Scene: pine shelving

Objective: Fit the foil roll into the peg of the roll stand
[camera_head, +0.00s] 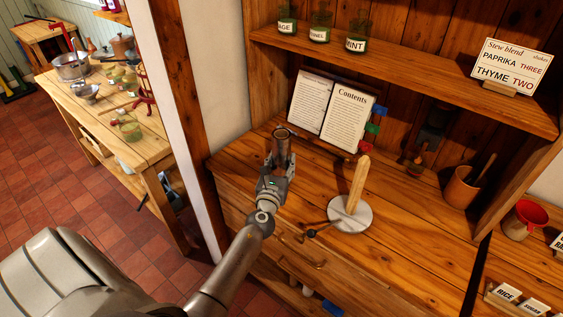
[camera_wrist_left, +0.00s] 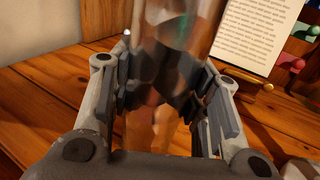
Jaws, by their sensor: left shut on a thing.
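The foil roll (camera_head: 283,146) is a shiny, mirror-like cylinder, held roughly upright over the left part of the pine counter. My left gripper (camera_head: 279,164) is shut around it. In the left wrist view the roll (camera_wrist_left: 178,30) stands between the two fingers of the gripper (camera_wrist_left: 160,90), which press on its sides. The roll stand has a round pale base (camera_head: 341,218) and an upright wooden peg (camera_head: 357,185). It stands on the counter to the right of the roll, and the peg is bare. My right gripper is not in view.
An open book (camera_head: 331,106) leans at the back of the counter. A brown crock (camera_head: 461,187) stands at the right. A shelf (camera_head: 410,77) with jars overhangs the back. Counter between roll and stand is clear.

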